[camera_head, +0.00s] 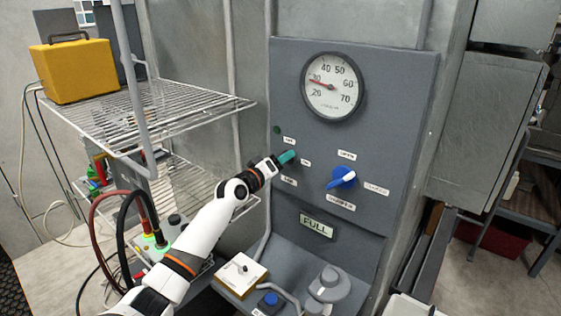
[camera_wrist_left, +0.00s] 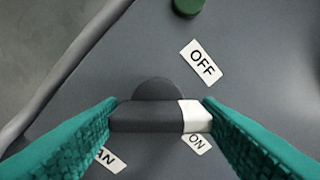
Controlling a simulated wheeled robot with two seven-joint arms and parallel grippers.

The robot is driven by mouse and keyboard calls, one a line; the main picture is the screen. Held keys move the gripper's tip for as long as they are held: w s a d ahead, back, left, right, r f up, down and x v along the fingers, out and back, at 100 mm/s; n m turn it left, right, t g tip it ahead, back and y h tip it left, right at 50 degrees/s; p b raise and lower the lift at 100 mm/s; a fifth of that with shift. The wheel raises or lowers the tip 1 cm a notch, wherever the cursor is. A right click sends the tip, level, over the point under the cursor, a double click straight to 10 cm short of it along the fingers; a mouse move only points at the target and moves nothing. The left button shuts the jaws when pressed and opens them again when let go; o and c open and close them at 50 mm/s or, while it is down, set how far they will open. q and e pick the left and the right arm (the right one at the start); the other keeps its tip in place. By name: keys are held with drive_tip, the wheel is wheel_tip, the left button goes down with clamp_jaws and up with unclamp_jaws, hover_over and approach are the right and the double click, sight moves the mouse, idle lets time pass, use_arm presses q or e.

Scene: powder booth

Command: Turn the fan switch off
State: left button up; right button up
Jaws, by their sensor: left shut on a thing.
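The fan switch (camera_wrist_left: 150,117) is a dark grey bar knob with a white end, seen in the left wrist view. Its white end points right, beside the ON label (camera_wrist_left: 197,143). The OFF label (camera_wrist_left: 201,62) lies above and to the right of it, and the partly covered FAN label (camera_wrist_left: 108,158) below left. My left gripper (camera_head: 286,157) reaches the grey panel (camera_head: 400,95) in the head view, and its teal fingers are shut on the knob, one at each end. The fingers hide the switch in the head view. My right gripper is not in view.
A round gauge (camera_head: 333,86) sits above, and a blue damper knob (camera_head: 342,178) sits to the right of the gripper. A dark green round lamp (camera_head: 277,130) is above the switch. A wire shelf (camera_head: 160,110) with a yellow case (camera_head: 74,70) stands at left.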

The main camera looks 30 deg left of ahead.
use_arm(q)
drive_tip(key=shift+n+p, duration=1.25)
drive_tip(key=shift+n, duration=3.05)
drive_tip(key=o, duration=1)
drive_tip(key=shift+a, duration=0.1)
drive_tip(key=s+b, duration=0.1)
drive_tip(key=s, duration=1.1)
drive_tip(key=shift+a+b, duration=0.35)
drive_tip(key=shift+a, duration=0.1)
